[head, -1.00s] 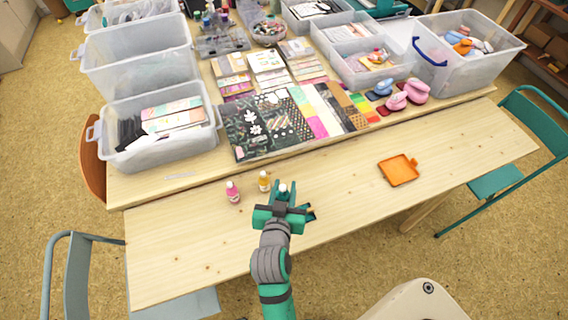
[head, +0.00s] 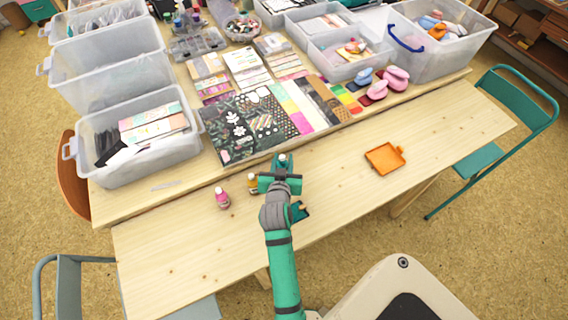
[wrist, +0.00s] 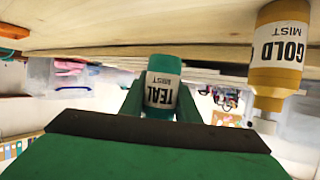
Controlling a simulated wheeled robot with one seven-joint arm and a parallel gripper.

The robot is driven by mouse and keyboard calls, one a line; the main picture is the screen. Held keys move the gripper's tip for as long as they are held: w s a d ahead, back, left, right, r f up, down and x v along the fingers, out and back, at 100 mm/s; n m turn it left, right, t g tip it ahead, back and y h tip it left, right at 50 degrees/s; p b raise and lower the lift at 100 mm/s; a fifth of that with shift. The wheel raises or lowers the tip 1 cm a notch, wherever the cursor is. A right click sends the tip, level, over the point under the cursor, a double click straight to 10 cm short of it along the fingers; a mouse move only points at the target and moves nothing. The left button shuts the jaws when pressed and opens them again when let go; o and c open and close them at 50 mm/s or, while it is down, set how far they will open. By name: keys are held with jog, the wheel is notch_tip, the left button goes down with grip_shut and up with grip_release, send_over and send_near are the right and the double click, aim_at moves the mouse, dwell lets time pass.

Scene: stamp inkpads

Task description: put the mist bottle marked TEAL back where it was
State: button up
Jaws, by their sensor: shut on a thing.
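The teal mist bottle, marked TEAL (wrist: 161,85), stands between my gripper's fingers in the wrist view, which is upside down. My gripper (head: 281,172) is shut on it. In the head view only the bottle's pale cap and top (head: 283,160) show beyond the gripper. I cannot tell whether its base touches the table. The gold mist bottle (head: 252,184) stands just left of my gripper in the head view; it also shows in the wrist view (wrist: 280,52), marked GOLD. A pink bottle (head: 222,199) stands farther left.
A dark teal pad or tray (head: 300,211) lies on the table (head: 190,250), partly hidden by my arm. An orange tray (head: 385,159) lies to the right. Patterned papers (head: 240,130) and a clear bin (head: 140,135) stand behind. The table between gripper and orange tray is clear.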

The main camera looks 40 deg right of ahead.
jog(key=shift+w+d+f, duration=0.45)
jog(key=shift+d+f, duration=0.05)
jog(key=shift+f, duration=0.25)
notch_tip(320, 180, down, 3)
jog(key=shift+w+d, duration=0.1)
jog(key=shift+w+f, duration=0.15)
jog(key=shift+s+d, duration=0.1)
jog(key=shift+s, duration=0.1)
jog(key=o, duration=0.8)
jog(key=shift+f, duration=0.15)
jog(key=o, duration=0.4)
jog(key=shift+w+a, duration=0.1)
jog(key=shift+a, duration=0.2)
jog(key=shift+d+r, duration=0.1)
jog(key=shift+r, duration=0.1)
jog(key=v, duration=1.2)
jog(key=shift+f, duration=0.1)
